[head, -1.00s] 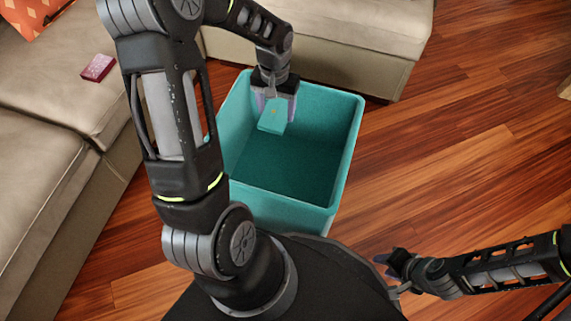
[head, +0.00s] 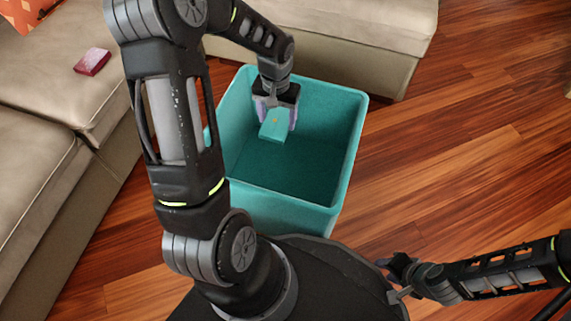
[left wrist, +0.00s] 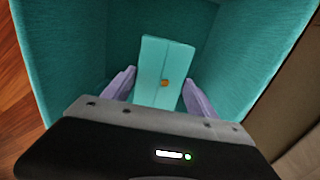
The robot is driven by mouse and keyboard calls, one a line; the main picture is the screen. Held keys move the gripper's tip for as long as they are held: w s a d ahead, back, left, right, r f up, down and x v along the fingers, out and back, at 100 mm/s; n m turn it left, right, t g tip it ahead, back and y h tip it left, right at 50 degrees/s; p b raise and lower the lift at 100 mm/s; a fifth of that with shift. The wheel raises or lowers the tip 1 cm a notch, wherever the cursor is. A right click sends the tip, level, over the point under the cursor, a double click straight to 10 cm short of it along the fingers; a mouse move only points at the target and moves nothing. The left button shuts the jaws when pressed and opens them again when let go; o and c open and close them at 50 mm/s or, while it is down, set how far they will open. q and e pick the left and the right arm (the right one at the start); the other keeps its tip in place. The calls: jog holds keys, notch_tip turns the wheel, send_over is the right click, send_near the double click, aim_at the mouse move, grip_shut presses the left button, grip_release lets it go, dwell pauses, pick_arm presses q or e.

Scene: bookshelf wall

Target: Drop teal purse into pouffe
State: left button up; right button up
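The teal purse (head: 273,125) is a small flat teal block with a gold clasp. My left gripper (head: 276,114) is shut on it, with a pale purple finger against each side. The purse hangs inside the open teal pouffe (head: 348,150), a deep square box, near its far left part and above its floor. In the left wrist view the purse (left wrist: 158,60) sits between the fingers with the pouffe walls (left wrist: 255,50) around it. My right gripper (head: 396,268) is low at the right beside my base, small and dark; its fingers are not clear.
A beige sofa (head: 60,130) runs along the left, with a dark red box (head: 92,62) on its seat. A beige seat section (head: 350,35) stands behind the pouffe. The wooden floor (head: 460,140) at the right is clear.

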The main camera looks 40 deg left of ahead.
pick_arm(q)
jog(key=o, duration=0.5)
jog(key=shift+r, duration=0.15)
notch_tip(320, 180, up, 7)
jog(key=p, duration=0.3)
jog(key=shift+r, duration=0.3)
jog(key=shift+s+f, duration=0.1)
dwell(0.5)
